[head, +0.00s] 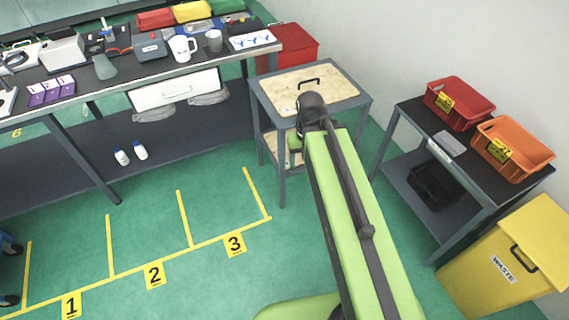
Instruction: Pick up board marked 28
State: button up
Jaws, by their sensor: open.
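A pale wooden board (342,88) with a black handle (309,81) lies flat on top of a grey cart near the middle of the head view. A small light mark shows near its front left corner, but it is too small to read, so I cannot confirm the number 28. My green arm rises from the bottom of the view, and its dark joint covers the board's front middle edge. The jaws of my gripper are not visible; they are hidden behind my own arm or too small to make out.
The grey cart (283,190) has a lower shelf. A long workbench (115,86) with tools and cups stands at left. At right, a dark table (462,159) holds a red bin (459,108) and an orange bin (511,150), beside a yellow waste box (485,272). Marked green floor is free at left.

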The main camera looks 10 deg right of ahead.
aim_at(283, 91)
jog(key=z, duration=0.85)
jog(key=i, duration=1.8)
jog(key=u, duration=1.35)
jog(key=k, duration=0.15)
jog(key=z, duration=0.35)
